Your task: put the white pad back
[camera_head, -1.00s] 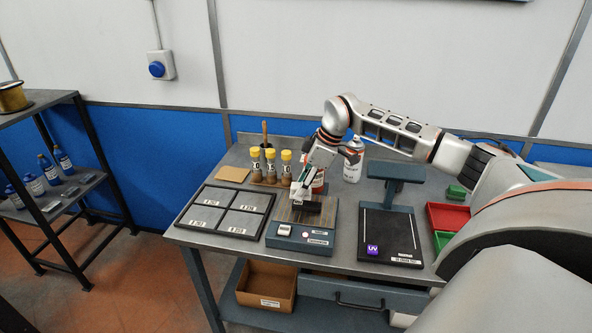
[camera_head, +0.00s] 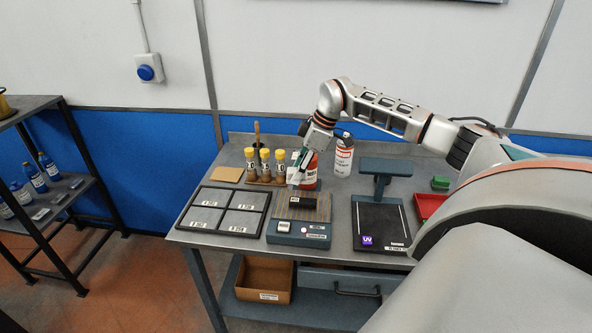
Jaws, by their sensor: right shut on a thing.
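My right gripper (camera_head: 295,182) is just above the dark slotted plate of the blue bench device (camera_head: 287,239). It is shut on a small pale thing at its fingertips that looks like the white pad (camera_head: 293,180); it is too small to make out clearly. A black block (camera_head: 302,201) lies on the slotted plate, just below and right of the fingertips, apart from them as far as I can see. A small white piece (camera_head: 284,227) shows on the device's front panel. My left gripper is not in view.
A black tray with grey labelled squares (camera_head: 237,220) lies left of the device. Yellow-capped bottles (camera_head: 265,170), a red-and-white bottle (camera_head: 309,178) and a spray can (camera_head: 343,158) stand behind. A dark UV stand (camera_head: 380,222) is at right.

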